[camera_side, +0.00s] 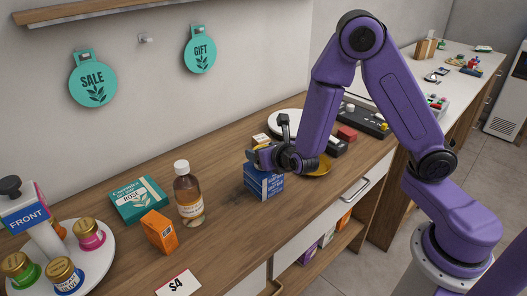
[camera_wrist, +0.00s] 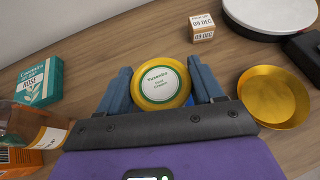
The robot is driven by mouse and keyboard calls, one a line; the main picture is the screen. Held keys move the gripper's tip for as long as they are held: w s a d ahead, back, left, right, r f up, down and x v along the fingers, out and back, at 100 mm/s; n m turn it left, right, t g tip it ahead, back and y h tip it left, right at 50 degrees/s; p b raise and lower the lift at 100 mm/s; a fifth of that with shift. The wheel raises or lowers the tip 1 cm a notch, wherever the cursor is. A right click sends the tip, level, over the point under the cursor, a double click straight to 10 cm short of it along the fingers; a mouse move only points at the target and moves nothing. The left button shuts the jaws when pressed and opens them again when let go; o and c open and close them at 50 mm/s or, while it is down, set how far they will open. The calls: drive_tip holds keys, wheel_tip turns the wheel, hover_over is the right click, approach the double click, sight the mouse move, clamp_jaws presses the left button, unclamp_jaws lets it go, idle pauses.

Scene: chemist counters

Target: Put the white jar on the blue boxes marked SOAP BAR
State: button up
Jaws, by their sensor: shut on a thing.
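The jar (camera_wrist: 160,84) shows from above in the wrist view as a round gold lid with a white label reading foot cream. My gripper (camera_wrist: 160,72) is shut on it, one blue-grey finger on each side. In the side view my gripper (camera_side: 263,158) is right over the stacked blue boxes (camera_side: 264,183) on the wooden counter, and it hides the jar. I cannot tell whether the jar touches the top box.
A gold dish (camera_wrist: 275,98) lies just right of my gripper. A date cube (camera_wrist: 202,28) and a round white-topped thing (camera_wrist: 272,14) stand behind. A brown bottle (camera_side: 188,196), an orange box (camera_side: 159,231) and a teal box (camera_side: 138,200) stand to the left.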

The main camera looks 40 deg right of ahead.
drive_tip(key=shift+f, duration=0.2)
drive_tip(key=o, duration=1.1)
drive_tip(key=shift+r, duration=0.1)
drive_tip(key=shift+r, duration=0.2)
drive_tip(key=v, duration=1.2)
